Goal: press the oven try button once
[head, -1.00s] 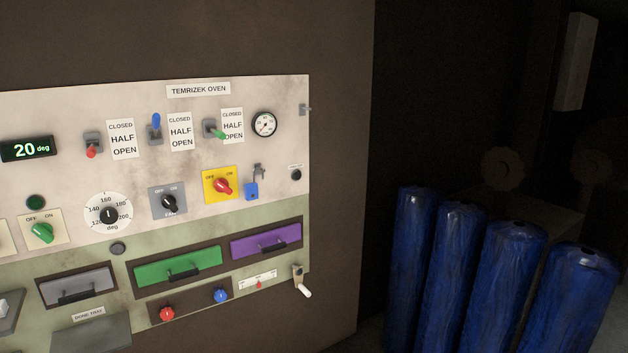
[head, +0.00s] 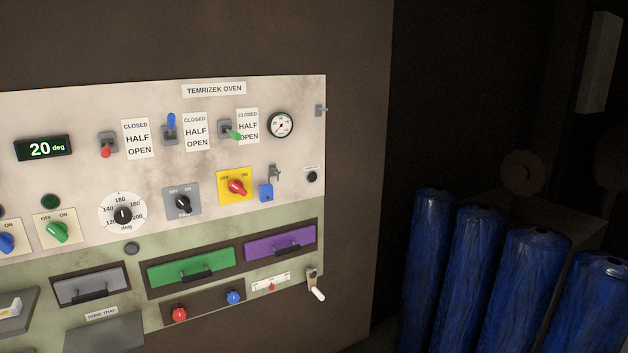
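The oven panel (head: 150,165), headed "TEMRIZEK OVEN", stands at the left and centre of the head view. A small round black button (head: 312,176) sits near its right edge under a tiny label too small to read. Another dark round button or cap (head: 132,248) sits below the temperature dial, without a readable label. I cannot tell by lettering which is the try button. Neither of my grippers is in view.
Near the right black button are a blue padlock-like piece (head: 266,192), a red knob on a yellow plate (head: 237,187) and a gauge (head: 280,125). A white-tipped lever (head: 316,287) juts out lower right. Blue wrapped rolls (head: 475,275) stand right of the panel.

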